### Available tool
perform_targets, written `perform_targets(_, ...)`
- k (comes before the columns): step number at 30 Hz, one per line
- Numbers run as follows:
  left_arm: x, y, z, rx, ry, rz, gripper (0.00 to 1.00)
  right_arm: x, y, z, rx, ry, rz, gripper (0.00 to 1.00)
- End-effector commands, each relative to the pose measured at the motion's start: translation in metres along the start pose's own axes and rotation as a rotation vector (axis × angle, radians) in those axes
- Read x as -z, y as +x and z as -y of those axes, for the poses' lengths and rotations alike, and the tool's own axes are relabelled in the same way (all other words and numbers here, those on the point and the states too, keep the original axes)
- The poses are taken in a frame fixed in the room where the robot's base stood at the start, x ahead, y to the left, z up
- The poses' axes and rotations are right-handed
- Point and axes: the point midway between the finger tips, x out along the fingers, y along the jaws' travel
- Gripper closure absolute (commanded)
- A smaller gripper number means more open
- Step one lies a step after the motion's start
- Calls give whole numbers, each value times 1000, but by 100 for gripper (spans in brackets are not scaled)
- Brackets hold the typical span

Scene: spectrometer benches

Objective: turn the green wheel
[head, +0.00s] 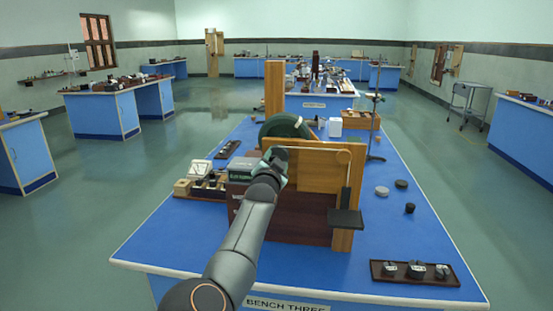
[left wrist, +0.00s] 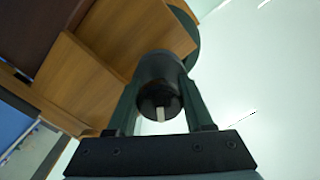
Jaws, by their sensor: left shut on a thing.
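The green wheel (head: 285,127) stands upright in a wooden frame on the blue bench, its lower part hidden behind a wooden panel (head: 318,165). My left gripper (head: 274,167) is at the near left of this panel, in front of the wheel. In the left wrist view its two fingers (left wrist: 160,85) are shut on a dark round handle (left wrist: 158,68). Part of a dark green rim (left wrist: 187,35) shows behind the wood there. I cannot see how the handle joins the wheel. My right gripper is not in view.
A dark hanging plate (head: 345,219) is at the panel's right. A tray of weights (head: 415,273) lies at the bench's front right. Small round weights (head: 382,191) and a thin stand (head: 374,125) are on the right. A box and small parts (head: 203,185) crowd the left.

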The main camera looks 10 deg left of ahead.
Motion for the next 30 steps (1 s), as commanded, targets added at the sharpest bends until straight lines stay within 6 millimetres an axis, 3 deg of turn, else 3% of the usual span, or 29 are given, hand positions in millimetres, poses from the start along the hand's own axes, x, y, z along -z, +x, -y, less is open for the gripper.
perform_targets(15, 3, 0, 2, 2, -356, -4, 100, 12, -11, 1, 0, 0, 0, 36)
perform_targets(30, 3, 0, 1, 2, -428, -5, 100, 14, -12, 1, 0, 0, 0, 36)
